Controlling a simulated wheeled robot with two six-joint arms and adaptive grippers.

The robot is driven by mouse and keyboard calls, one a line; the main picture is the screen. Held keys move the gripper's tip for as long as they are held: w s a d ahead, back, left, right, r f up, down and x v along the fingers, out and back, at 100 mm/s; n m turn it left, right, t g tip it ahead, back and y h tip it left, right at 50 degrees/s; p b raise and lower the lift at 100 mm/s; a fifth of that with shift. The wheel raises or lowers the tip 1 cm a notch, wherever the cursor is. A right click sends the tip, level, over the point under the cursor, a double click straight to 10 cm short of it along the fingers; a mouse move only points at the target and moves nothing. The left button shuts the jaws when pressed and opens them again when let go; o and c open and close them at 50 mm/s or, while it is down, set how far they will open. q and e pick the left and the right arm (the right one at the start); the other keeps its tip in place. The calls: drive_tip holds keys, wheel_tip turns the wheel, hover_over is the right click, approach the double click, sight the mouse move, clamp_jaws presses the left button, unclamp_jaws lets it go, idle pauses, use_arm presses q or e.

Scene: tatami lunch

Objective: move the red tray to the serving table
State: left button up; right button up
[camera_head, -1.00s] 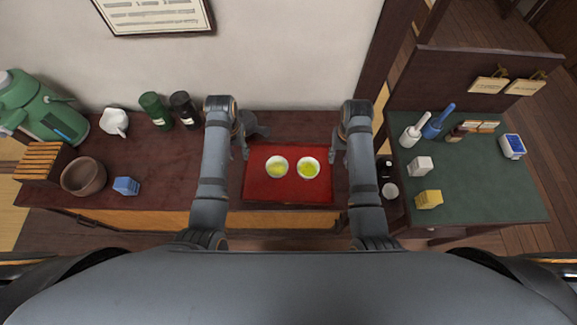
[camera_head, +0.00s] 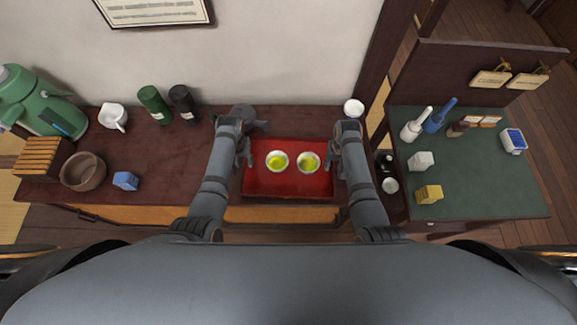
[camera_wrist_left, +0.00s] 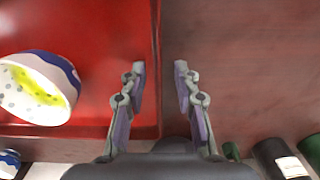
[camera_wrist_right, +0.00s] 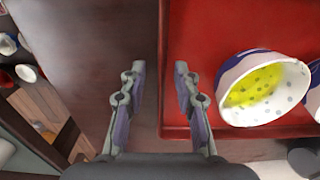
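The red tray (camera_head: 290,186) lies flat on the dark brown counter, with two white cups of yellow-green tea, the left cup (camera_head: 277,161) and the right cup (camera_head: 308,162), standing on it. My left gripper (camera_head: 248,160) is open at the tray's left edge; in the left wrist view the tray rim (camera_wrist_left: 156,60) lies between its parted fingers. My right gripper (camera_head: 334,158) is open at the right edge; in the right wrist view the rim (camera_wrist_right: 163,60) lies between its fingers. I cannot tell which surface is the serving table.
A green-topped table (camera_head: 470,185) with bottles and small boxes stands at the right. A small white cup (camera_head: 354,108) is behind my right wrist. A brown bowl (camera_head: 83,171), a blue box (camera_head: 125,181) and a green pot (camera_head: 38,100) are at the left.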

use_arm(q)
drive_tip(key=shift+r, duration=0.1)
use_arm(e)
drive_tip(key=shift+s, duration=0.1)
use_arm(q)
clamp_jaws()
use_arm(e)
clamp_jaws()
drive_tip(key=shift+r, duration=0.1)
